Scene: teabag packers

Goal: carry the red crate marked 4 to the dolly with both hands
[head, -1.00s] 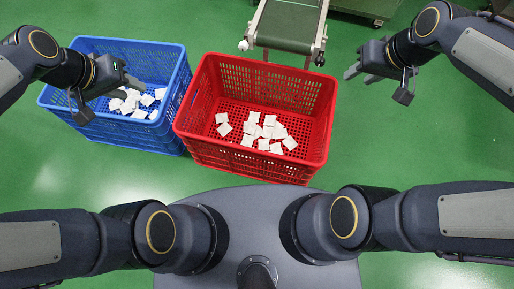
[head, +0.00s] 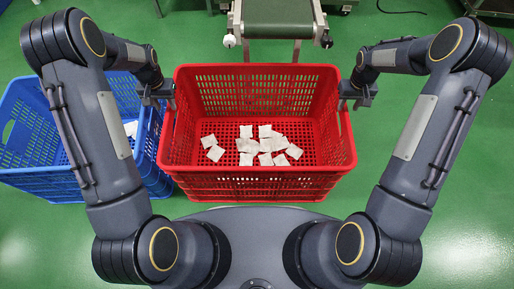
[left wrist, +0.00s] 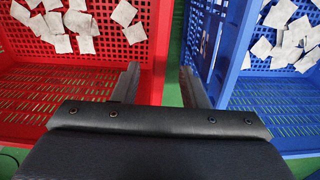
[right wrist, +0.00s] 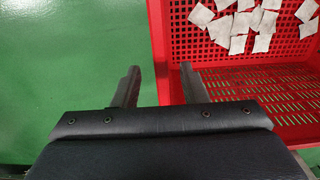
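The red crate (head: 255,183) stands on the floor in front of me with several white teabags (head: 262,143) inside. I see no number on it. My left gripper (head: 162,100) is at its left side wall; in the left wrist view the fingers (left wrist: 160,88) are open, one each side of the red wall (left wrist: 158,50). My right gripper (head: 352,103) is at its right side wall; in the right wrist view the fingers (right wrist: 160,85) are apart, with the red wall (right wrist: 157,40) between them. I cannot tell whether the fingers touch the walls. No dolly is recognisable.
A blue crate (head: 40,173) with teabags stands close on the left, partly behind my left arm; it shows beside my gripper in the left wrist view (left wrist: 235,50). A conveyor (head: 278,15) stands just beyond the red crate. Green floor is free on the right.

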